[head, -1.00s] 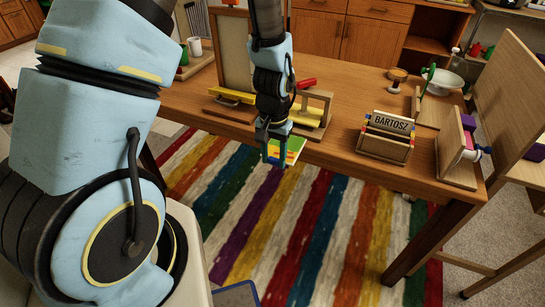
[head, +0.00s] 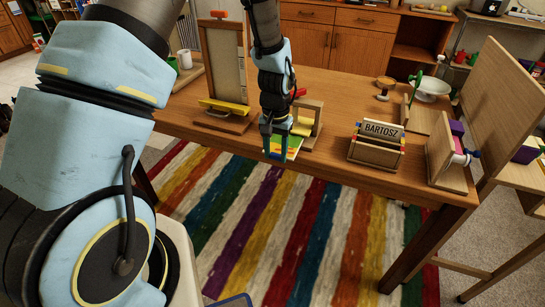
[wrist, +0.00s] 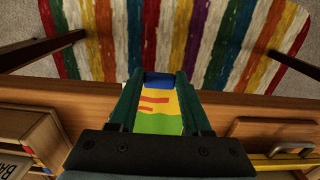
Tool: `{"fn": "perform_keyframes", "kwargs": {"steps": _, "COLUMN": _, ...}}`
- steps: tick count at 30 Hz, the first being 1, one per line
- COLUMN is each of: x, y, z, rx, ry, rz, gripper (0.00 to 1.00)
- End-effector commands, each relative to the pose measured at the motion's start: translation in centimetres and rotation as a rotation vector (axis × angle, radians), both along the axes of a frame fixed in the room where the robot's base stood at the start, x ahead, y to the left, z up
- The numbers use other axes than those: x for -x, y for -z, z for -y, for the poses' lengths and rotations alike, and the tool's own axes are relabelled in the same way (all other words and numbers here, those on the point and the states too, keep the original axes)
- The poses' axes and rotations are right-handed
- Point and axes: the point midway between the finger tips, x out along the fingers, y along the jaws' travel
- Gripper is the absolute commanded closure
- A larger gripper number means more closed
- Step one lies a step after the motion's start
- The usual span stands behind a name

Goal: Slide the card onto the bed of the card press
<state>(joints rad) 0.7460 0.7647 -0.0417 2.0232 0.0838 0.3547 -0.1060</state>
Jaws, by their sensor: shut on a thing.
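The card (head: 293,143), with green, yellow, red and blue patches, is held in my gripper (head: 277,152) in the head view, close to the table's front edge. The wrist view shows the card (wrist: 160,100) between the two dark green fingers of my gripper (wrist: 160,82), its blue end outermost. The card press is likely the small wooden frame (head: 314,114) with a red part on top, just behind and right of my gripper. My wrist and fingers partly cover it, so its bed is not clearly visible. The card appears apart from it.
A wooden stand with a yellow ledge (head: 224,106) is left of my gripper. A BARTOSZ nameplate holder (head: 376,151) stands to the right, with a wooden bracket (head: 449,168) beyond it. Bare tabletop (head: 345,98) lies between. A striped rug (head: 255,215) covers the floor in front.

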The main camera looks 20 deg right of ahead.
Motion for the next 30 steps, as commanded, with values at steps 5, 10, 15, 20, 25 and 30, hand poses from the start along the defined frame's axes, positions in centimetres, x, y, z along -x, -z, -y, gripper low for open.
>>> {"fn": "perform_keyframes", "kwargs": {"steps": 5, "x": -1.0, "y": 0.0, "z": 1.0, "rx": 0.001, "ry": 0.000, "rz": 0.001, "gripper": 1.00}}
{"fn": "perform_keyframes", "kwargs": {"steps": 10, "x": -2.0, "y": 0.0, "z": 1.9, "rx": 0.001, "ry": 0.000, "rz": 0.001, "gripper": 1.00}}
{"fn": "perform_keyframes", "kwargs": {"steps": 15, "x": -2.9, "y": 0.1, "z": 2.8, "rx": 0.001, "ry": 0.001, "rz": 0.001, "gripper": 1.00}}
{"fn": "perform_keyframes", "kwargs": {"steps": 20, "x": -3.8, "y": 0.1, "z": 3.6, "rx": 0.001, "ry": 0.001, "rz": 0.001, "gripper": 1.00}}
{"fn": "perform_keyframes", "kwargs": {"steps": 25, "x": -4.7, "y": 0.1, "z": 4.4, "rx": 0.001, "ry": 0.001, "rz": 0.001, "gripper": 1.00}}
{"fn": "perform_keyframes", "kwargs": {"steps": 30, "x": -5.4, "y": 0.1, "z": 5.1, "rx": 0.001, "ry": 0.000, "rz": 0.001, "gripper": 1.00}}
